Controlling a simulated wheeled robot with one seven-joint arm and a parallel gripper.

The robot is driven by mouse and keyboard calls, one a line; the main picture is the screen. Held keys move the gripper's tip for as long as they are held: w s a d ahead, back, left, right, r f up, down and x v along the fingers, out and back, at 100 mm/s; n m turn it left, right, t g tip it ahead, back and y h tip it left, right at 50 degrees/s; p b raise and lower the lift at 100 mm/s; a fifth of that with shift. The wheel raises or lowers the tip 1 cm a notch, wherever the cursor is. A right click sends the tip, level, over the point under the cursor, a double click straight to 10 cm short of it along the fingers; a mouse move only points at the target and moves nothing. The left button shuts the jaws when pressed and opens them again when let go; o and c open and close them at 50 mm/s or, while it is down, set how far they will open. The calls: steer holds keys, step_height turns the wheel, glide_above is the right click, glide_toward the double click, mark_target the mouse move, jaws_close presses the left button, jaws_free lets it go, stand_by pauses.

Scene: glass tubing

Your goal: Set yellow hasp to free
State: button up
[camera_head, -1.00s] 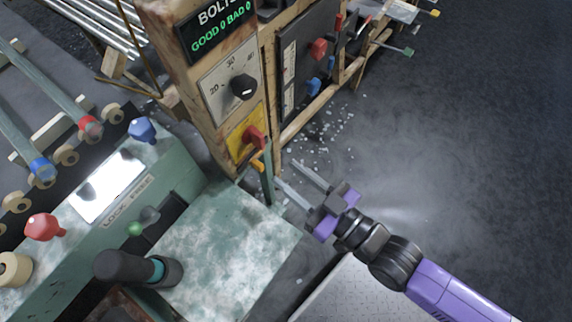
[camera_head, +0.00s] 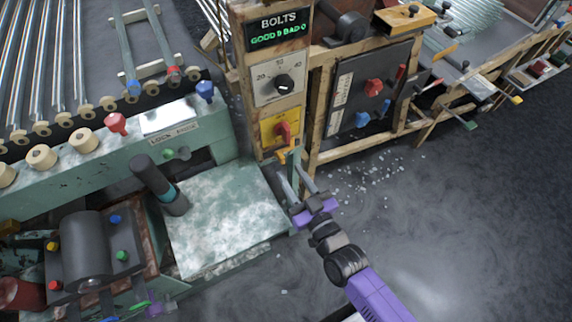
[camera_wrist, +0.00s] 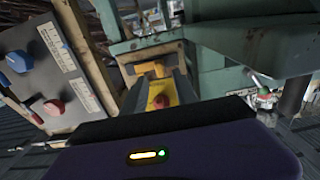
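A yellow-orange latch piece, seemingly the hasp (camera_head: 284,155), sits low on the wooden post, just under a yellow plate (camera_head: 268,133) with a red knob (camera_head: 283,129). Its exact setting is too small to read. My gripper (camera_head: 294,172) is open, its two grey fingers apart and pointing up at the post just below the yellow-orange piece. Nothing shows between the fingers in the head view. In the wrist view the red knob (camera_wrist: 160,102) and a yellow piece (camera_wrist: 151,69) appear between and beyond the fingers. I cannot tell whether a finger touches anything.
A green machine bed (camera_head: 225,215) with a dark lever (camera_head: 150,178) stands left of my gripper. A dark panel (camera_head: 345,92) with red and blue knobs is right of the post. Glass shards (camera_head: 370,185) lie on the floor. The floor at right is open.

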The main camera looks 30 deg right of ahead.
mark_target(284, 161)
steer(key=shift+w, duration=2.1)
steer(key=shift+c, duration=0.4)
jaws_close()
